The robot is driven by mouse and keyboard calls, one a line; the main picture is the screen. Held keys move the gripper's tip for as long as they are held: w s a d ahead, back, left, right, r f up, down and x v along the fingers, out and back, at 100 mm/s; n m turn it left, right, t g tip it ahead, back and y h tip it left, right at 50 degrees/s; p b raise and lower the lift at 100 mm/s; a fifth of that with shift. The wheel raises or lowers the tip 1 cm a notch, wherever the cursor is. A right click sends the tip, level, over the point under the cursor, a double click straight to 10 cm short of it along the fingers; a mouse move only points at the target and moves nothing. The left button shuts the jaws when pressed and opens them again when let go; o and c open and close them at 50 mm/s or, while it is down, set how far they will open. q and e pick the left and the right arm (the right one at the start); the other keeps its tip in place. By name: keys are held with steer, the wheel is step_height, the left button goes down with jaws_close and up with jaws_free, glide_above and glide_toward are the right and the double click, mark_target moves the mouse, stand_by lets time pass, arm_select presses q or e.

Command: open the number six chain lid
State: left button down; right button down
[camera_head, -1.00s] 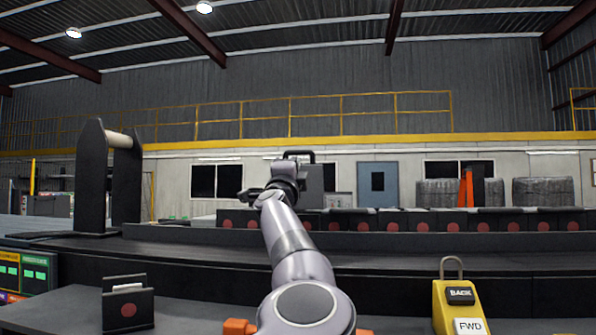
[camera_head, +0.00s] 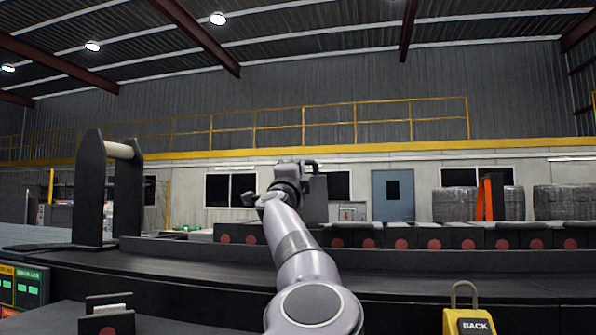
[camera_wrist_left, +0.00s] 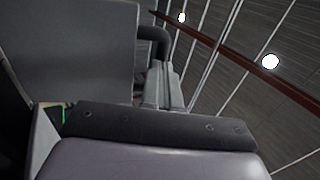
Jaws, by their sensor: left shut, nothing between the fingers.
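The chain is a row of dark links (camera_head: 402,234) with red round marks on their fronts, running across the middle right of the head view. A dark grey panel (camera_head: 315,197) with a black handle stands upright above the row. It also shows large and close in the left wrist view (camera_wrist_left: 75,50), with its black handle (camera_wrist_left: 156,38). I read no number on any link. My left gripper (camera_wrist_left: 166,88) is shut and empty, its fingers close beside the handle; contact cannot be told. In the head view its tip is hidden behind the arm. My right gripper is not in view.
A black stand with a pale roller (camera_head: 119,151) rises at the left. A yellow BACK button box (camera_head: 467,322) is at the lower right. A small open-topped link piece (camera_head: 107,323) sits at the lower left, beside a green-lit panel (camera_head: 28,290). The dark bench between is mostly clear.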

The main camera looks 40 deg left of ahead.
arm_select(q)
steer(key=shift+x, duration=2.55)
steer(key=shift+w+a+f, duration=0.2)
steer(key=shift+w+a, duration=0.1)
steer(key=shift+w, duration=0.2)
steer(key=shift+d, duration=0.1)
